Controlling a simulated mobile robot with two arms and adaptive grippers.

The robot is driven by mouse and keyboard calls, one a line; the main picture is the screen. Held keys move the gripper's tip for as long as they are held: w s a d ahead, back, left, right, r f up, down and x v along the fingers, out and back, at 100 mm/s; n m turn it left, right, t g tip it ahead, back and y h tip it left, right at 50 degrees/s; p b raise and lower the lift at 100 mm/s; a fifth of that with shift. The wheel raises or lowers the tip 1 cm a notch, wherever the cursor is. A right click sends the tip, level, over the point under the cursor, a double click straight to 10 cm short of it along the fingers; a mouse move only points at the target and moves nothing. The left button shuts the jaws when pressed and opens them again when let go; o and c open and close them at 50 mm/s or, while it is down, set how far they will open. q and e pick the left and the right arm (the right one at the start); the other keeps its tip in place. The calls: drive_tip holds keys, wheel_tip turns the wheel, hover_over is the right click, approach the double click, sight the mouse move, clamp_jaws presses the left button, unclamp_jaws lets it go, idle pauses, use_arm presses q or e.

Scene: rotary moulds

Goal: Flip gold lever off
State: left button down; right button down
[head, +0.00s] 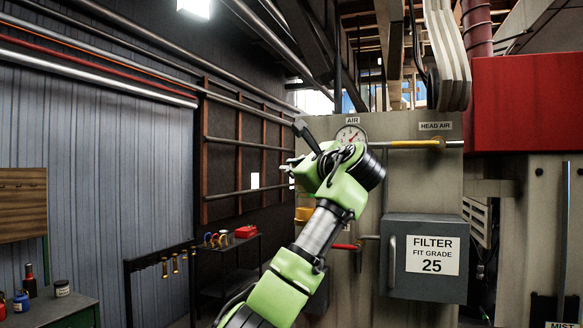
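A long yellow-gold lever (405,144) lies level across the upper part of a beige panel, under the "HEAD AIR" label. Its right end meets a brass-coloured fitting on a pipe. My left arm rises from the bottom of the head view in front of the panel. My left gripper (298,168) is at the panel's left edge, left of and a little lower than the gold lever, and apart from it in the picture. The green wrist hides part of the gripper, and its finger opening is unclear. My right gripper is not in view.
A round gauge (350,135) sits under the "AIR" label, just above my wrist. A red-handled valve (346,246) is lower down, beside my arm. A grey filter box (427,258) juts out at the lower right. A dark cart (228,262) stands at the left.

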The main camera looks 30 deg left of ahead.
use_arm(q)
drive_tip(key=shift+a+f+n+h, duration=0.15)
drive_tip(key=shift+f+n+h, duration=0.05)
drive_tip(key=shift+n+h, duration=0.3)
drive_tip(key=shift+s+a+f+n+g+h, duration=0.1)
drive_tip(key=shift+a+f+n+g+h, duration=0.15)
drive_tip(key=shift+f+n+h, duration=0.75)
drive_tip(key=shift+a+f+n+g+h, duration=0.15)
drive_tip(key=shift+f+n+g+h, duration=0.4)
drive_tip(key=shift+h, duration=0.85)
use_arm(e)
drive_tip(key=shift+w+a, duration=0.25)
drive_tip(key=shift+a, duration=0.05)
use_arm(q)
drive_tip(key=c, duration=2.2)
unclamp_jaws()
drive_tip(key=shift+o, duration=0.2)
drive_tip(key=shift+s, duration=0.1)
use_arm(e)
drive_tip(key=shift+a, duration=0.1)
use_arm(q)
drive_tip(key=shift+r, duration=0.1)
